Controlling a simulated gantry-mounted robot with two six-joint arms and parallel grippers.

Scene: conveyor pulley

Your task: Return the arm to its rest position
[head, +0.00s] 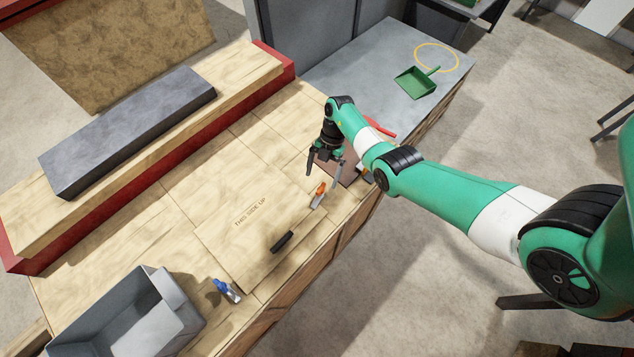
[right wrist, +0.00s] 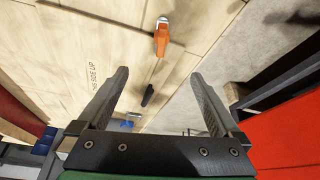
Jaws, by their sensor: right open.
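My right arm reaches in from the right in the head view. Its right gripper (head: 325,168) is open and empty, above the far right part of the wooden workbench (head: 190,200). In the right wrist view the two fingers of the right gripper (right wrist: 162,95) stand wide apart with nothing between them. An orange-handled tool (head: 318,194) lies on the bench close to the gripper; it also shows beyond the fingers in the right wrist view (right wrist: 161,38). My left gripper is not in view.
A black object (head: 282,242) and a blue-topped item (head: 226,290) sit along the bench's near edge. A grey bin (head: 120,320) stands at the near left corner. A long grey block (head: 130,130) lies on the raised back ledge. A green dustpan (head: 416,82) rests on the grey surface beyond.

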